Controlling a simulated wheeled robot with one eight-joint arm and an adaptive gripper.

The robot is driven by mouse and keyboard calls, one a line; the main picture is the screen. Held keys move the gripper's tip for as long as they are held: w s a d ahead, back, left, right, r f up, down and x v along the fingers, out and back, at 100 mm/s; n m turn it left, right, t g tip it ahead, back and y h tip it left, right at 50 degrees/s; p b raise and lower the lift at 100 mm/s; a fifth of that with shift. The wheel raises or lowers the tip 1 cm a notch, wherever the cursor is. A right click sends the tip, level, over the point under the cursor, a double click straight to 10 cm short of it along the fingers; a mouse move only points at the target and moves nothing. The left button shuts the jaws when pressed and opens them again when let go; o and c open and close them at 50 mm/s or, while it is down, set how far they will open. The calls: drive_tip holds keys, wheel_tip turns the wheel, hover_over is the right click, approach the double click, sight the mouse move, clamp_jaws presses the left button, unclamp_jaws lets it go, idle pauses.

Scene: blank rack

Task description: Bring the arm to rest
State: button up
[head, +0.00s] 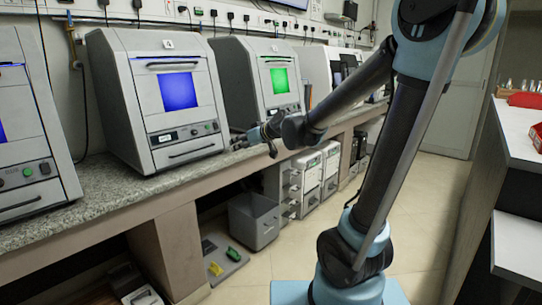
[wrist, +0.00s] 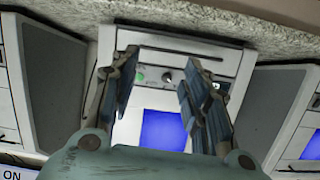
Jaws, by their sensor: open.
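My gripper (head: 246,138) is at the end of my arm, above the front edge of the grey stone counter (head: 120,196). It is close to the lower right front of the machine with a blue screen (head: 165,95). In the wrist view my gripper (wrist: 158,58) has its two fingers apart with nothing between them. Behind the fingers is a machine front with a blue screen (wrist: 163,130), buttons and a knob, seen upside down. I cannot tell whether a fingertip touches the machine.
A machine with a green screen (head: 262,80) stands to the right, and another machine (head: 30,130) at the far left. A grey bin (head: 254,221) and white drawer units (head: 308,183) are below the counter. A white-topped bench (head: 520,150) is at right. The aisle floor (head: 425,200) is clear.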

drive_tip(key=s+d+f+m+g+h, duration=0.2)
drive_tip(key=s+d+f, duration=0.3)
drive_tip(key=s+d, duration=0.4)
drive_tip(key=s+d+f+m+g+h, duration=0.2)
drive_tip(key=s+d+f+m+h, duration=0.2)
drive_tip(key=s+d, duration=0.6)
drive_tip(key=s+d+f+m+g+h, duration=0.2)
drive_tip(key=s+d+f, duration=0.5)
drive_tip(key=d, duration=0.5)
drive_tip(key=s+h, duration=0.1)
drive_tip(key=s, duration=0.1)
drive_tip(key=shift+s+d+f+m+h, duration=0.2)
drive_tip(key=shift+s+f+m+h, duration=0.1)
drive_tip(key=shift+f+m, duration=0.1)
drive_tip(key=shift+w+f, duration=0.15)
drive_tip(key=shift+w, duration=0.35)
